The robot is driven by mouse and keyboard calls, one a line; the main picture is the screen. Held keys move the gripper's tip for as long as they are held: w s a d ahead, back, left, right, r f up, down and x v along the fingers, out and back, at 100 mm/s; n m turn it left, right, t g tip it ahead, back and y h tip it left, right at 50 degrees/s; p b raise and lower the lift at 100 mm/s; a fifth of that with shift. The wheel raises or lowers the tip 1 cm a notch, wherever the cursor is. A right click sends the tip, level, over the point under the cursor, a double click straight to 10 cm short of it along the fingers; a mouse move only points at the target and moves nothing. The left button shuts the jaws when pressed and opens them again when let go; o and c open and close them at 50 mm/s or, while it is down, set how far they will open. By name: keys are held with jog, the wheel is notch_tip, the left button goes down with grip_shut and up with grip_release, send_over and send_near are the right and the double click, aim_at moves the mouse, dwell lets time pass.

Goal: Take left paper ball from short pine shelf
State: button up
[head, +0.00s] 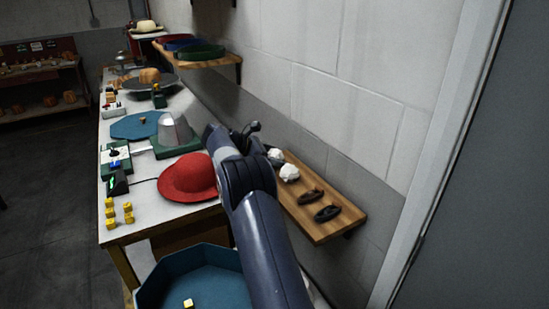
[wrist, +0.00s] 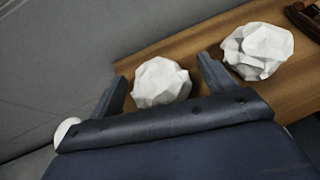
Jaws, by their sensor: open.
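The short pine shelf (head: 318,228) is fixed to the wall at the right in the head view; its wood (wrist: 200,42) also shows in the wrist view. The left paper ball (wrist: 162,82) is white and crumpled and rests on the shelf. In the head view it (head: 275,155) is partly hidden by my arm. The right paper ball (head: 289,172) sits beside it and also shows in the wrist view (wrist: 257,50). My gripper (wrist: 160,80) is open, and in the wrist view the left ball appears between its fingers. I cannot tell whether they touch it.
Two dark brushes (head: 318,203) lie on the near end of the shelf. A white rounded thing (wrist: 66,131) shows left of my gripper, partly hidden. A red hat (head: 187,180) and a metal cone (head: 176,132) stand on the bench. The wall is close behind the shelf.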

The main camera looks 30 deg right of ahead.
jog(key=shift+c, duration=0.5)
jog(key=c, duration=1)
